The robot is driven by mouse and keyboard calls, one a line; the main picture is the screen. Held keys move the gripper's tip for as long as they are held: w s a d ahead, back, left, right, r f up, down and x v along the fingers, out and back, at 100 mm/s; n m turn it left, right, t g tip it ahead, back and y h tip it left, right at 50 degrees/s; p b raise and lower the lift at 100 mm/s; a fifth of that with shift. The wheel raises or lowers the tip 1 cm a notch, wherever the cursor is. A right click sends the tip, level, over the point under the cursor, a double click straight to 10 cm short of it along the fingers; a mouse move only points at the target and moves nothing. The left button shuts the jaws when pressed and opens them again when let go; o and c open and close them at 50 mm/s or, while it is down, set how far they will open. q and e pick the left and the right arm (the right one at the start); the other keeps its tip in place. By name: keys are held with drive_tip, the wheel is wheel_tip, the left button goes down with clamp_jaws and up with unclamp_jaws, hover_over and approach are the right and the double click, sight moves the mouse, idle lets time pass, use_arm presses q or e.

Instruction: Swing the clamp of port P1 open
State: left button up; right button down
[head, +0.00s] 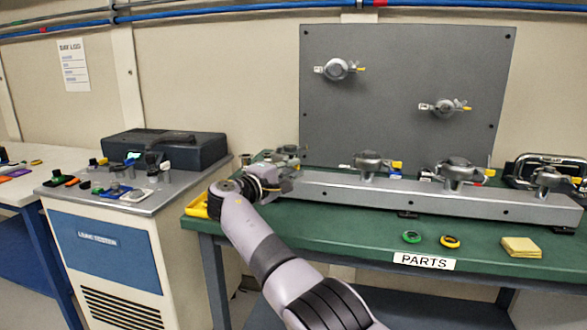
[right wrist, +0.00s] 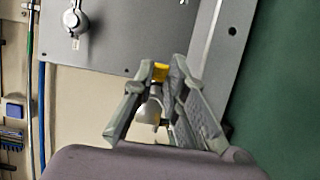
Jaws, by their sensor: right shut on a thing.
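A long grey beam (head: 420,199) lies on the green table and carries several ports with metal clamps, some with visible yellow tips. The clamped port at the beam's left end (head: 285,150) is partly hidden by my right gripper (head: 287,172); I cannot read its label, so I cannot confirm that it is P1. In the right wrist view my right gripper (right wrist: 161,75) is shut on a yellow clamp tip (right wrist: 160,71), with the metal clamp body (right wrist: 149,110) between the fingers. How far the clamp is swung cannot be told. My left gripper is out of view.
Neighbouring clamped ports (head: 368,161) and (head: 460,172) stand along the beam to the right. A grey panel (head: 400,130) rises behind. A green ring (head: 412,237), a yellow ring (head: 450,241) and a yellow pad (head: 520,247) lie in front. A leak tester (head: 100,245) stands left.

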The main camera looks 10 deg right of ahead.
drive_tip(key=shift+r, duration=0.1)
drive_tip(key=c, duration=1.6)
unclamp_jaws()
drive_tip(key=shift+w+d, duration=0.1)
drive_tip(key=v, duration=0.7)
drive_tip(key=shift+s+a, duration=0.2)
drive_tip(key=shift+c, duration=0.2)
